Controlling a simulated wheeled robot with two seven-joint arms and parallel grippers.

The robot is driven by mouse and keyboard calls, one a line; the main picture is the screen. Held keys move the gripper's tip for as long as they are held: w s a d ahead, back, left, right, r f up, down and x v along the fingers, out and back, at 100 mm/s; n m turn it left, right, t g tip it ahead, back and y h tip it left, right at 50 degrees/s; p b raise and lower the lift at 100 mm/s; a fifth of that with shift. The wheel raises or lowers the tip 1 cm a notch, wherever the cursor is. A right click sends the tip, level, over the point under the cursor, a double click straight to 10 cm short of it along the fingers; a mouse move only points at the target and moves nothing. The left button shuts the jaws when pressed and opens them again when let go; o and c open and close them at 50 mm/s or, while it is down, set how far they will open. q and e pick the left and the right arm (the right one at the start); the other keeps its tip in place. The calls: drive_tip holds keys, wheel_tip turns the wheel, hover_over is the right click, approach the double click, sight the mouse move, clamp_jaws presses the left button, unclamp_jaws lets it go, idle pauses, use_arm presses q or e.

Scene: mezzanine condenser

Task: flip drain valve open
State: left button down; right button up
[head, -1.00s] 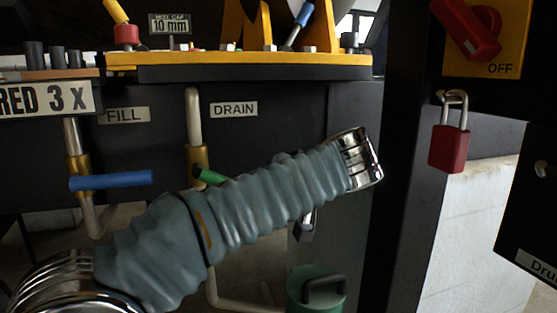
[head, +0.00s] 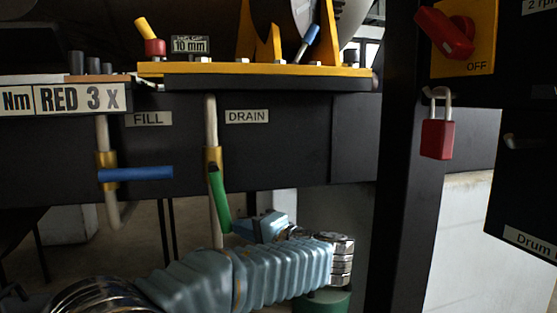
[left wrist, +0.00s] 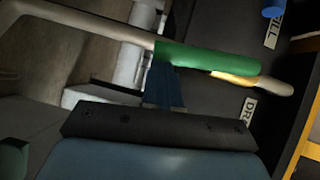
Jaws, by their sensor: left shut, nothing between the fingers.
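The drain valve's green handle (head: 219,198) hangs down from its brass body (head: 212,158), close to the line of the pale drain pipe and tilted slightly right at its lower end. It sits below and left of the DRAIN label (head: 247,116). In the left wrist view the green handle (left wrist: 205,58) lies along the pipe, just beyond my fingertips. My left gripper (head: 240,227) is shut and empty, beside the handle's lower end; its fingers (left wrist: 165,88) also show in the left wrist view. I cannot tell whether they touch the handle. My right gripper is not in view.
A blue handle (head: 136,174) sits level on the fill pipe to the left. A yellow ledge (head: 255,69) runs above. A red padlock (head: 437,138) hangs at the right beside a dark post (head: 402,190). A green container (head: 325,303) stands below, partly behind my arm.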

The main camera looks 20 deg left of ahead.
use_arm(q)
drive_tip(key=shift+s+a+f+m+y+b, duration=0.25)
drive_tip(key=shift+s+a+m, duration=0.15)
drive_tip(key=shift+a, duration=0.1)
drive_tip(key=shift+s+a+f+m+y+b, duration=0.15)
drive_tip(key=shift+s+a+m+y, duration=0.1)
drive_tip(key=shift+a+m, duration=0.2)
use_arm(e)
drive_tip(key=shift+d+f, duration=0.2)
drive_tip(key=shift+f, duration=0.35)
use_arm(q)
drive_tip(key=shift+a, duration=0.1)
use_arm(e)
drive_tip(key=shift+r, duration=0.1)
